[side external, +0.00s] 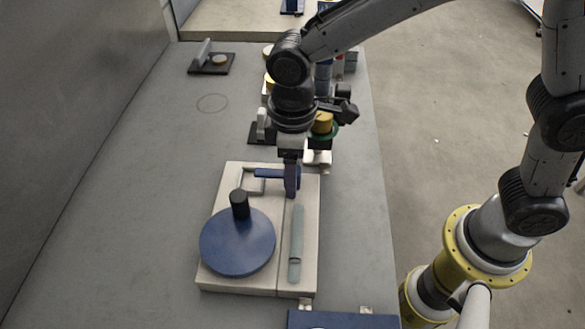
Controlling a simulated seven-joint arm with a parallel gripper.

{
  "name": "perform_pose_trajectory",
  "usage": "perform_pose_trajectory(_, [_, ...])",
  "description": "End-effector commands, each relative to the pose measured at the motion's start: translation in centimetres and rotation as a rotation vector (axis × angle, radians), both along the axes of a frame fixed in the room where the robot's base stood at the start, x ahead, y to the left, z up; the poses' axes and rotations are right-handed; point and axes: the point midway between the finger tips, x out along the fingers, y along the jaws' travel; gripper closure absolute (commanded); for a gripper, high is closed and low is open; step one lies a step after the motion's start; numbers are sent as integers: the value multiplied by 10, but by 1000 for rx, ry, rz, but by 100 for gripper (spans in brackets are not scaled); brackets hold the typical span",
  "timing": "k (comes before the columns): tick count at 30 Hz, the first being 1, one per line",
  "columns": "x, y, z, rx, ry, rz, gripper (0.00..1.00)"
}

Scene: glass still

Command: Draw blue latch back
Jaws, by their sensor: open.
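The blue latch (267,173) is a slim blue bar lying across the far part of a pale board (308,264). A blue upright piece (292,181) stands at its right end. My gripper (291,167) points down over that right end, with its fingers at or around the upright piece. The fingers are open, but they overlap the blue piece in this view, so I cannot tell whether they touch it. A pale bracket (251,184) sits at the bar's left end. A large blue round disc (237,243) with a black knob (239,204) lies nearer on the same board.
A grey-green rod (296,243) lies along the board's right side. A blue plate (343,320) is at the near edge. Several small items are crowded behind my gripper, with a yellow piece (323,121) among them. The table (120,200) is clear to the left.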

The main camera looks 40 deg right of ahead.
Motion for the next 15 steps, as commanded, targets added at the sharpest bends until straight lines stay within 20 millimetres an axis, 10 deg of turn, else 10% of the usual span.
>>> perform_pose_trajectory(5, [0,0,0,0,0,0,32])
perform_pose_trajectory(15, [0,0,0,0,0,0,92])
